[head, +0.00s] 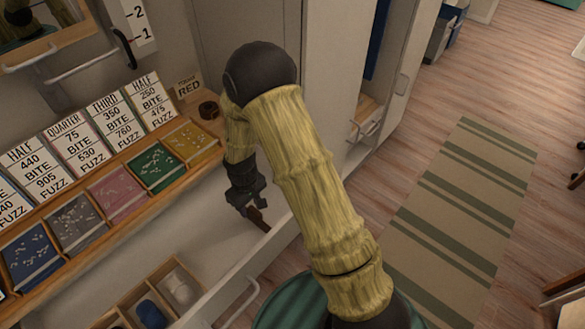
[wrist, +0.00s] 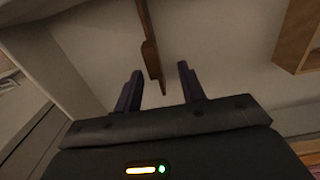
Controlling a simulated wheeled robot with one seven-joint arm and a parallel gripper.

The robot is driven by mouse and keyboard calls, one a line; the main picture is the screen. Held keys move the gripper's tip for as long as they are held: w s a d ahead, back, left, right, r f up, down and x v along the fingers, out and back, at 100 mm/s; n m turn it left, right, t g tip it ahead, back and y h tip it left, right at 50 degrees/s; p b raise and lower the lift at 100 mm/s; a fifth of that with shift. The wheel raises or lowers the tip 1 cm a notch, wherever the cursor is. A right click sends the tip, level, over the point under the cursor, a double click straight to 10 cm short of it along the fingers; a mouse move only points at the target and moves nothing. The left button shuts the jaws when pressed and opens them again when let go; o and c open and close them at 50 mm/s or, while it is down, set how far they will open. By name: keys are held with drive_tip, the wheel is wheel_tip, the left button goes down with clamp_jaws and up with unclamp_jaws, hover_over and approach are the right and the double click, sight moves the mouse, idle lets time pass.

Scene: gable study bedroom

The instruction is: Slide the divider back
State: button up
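The divider (wrist: 150,45) is a thin brown wooden strip. In the wrist view it runs down from the top edge, and its lower end lies close to the gap between my fingertips. In the head view a short brown part of it (head: 258,219) shows just beyond my gripper (head: 246,204), inside the open pale drawer (head: 200,256). My gripper (wrist: 160,78) is open in the wrist view, with two dark fingers apart. No finger is clearly touching the divider. The arm hides part of the drawer in the head view.
A wooden compartment box (head: 118,308) with white and blue items sits in the drawer. Above it a wooden ledge (head: 110,222) carries several coloured trays and price cards. The drawer's front handle (head: 243,304) faces the floor. A striped rug (head: 455,215) lies at right.

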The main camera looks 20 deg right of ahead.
wheel_tip(320, 180, up, 15)
drive_tip(key=s+d+r+m+t+p, duration=0.2)
drive_tip(key=s+d+r+m, duration=0.3)
drive_tip(key=s+d+r, duration=0.3)
drive_tip(key=d+p, duration=0.1)
drive_tip(key=d, duration=0.2)
drive_tip(key=shift+s+r+p, duration=0.2)
drive_tip(key=shift+s+p, duration=0.15)
drive_tip(key=shift+p, duration=0.05)
